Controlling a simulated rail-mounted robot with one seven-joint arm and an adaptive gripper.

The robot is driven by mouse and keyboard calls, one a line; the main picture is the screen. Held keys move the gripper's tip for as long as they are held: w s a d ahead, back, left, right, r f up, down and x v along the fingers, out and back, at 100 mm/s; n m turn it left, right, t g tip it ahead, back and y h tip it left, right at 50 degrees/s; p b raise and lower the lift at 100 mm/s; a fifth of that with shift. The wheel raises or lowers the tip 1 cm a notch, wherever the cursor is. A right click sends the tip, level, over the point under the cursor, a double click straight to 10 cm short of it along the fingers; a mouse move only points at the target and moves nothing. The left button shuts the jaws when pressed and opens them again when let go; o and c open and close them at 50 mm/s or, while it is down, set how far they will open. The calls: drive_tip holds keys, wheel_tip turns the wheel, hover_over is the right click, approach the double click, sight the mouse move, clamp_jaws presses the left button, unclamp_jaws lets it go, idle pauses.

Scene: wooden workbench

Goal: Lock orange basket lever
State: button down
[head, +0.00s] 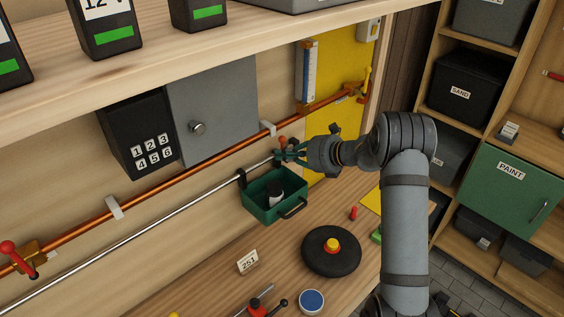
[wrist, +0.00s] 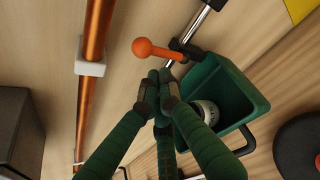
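The orange lever (wrist: 150,48) has a round ball end and sits on a black clamp (wrist: 187,49) on the silver rail (wrist: 195,28). In the wrist view it points left, across the rail. In the head view its ball (head: 283,140) shows just above my gripper (head: 287,155). The green basket (head: 262,210) hangs at the rail and holds a dark can with a pale lid (wrist: 207,110). In the wrist view, my gripper's green fingers (wrist: 159,88) have their dark tips drawn together just below the lever, apart from it, over the rail. Nothing shows between the tips.
A copper pipe (head: 190,155) runs along the wall above the rail, with a red-handled valve (head: 20,258) at far left. A black keypad box (head: 140,135) and grey door (head: 215,105) are left. A black disc (head: 330,252) lies on the bench below.

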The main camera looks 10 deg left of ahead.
drive_tip(key=s+d+r+b, duration=0.1)
drive_tip(key=s+d+b, duration=0.3)
drive_tip(key=d, duration=0.4)
drive_tip(key=shift+s+d+r, duration=0.2)
drive_tip(key=shift+d, duration=0.05)
drive_tip(key=shift+a, duration=0.25)
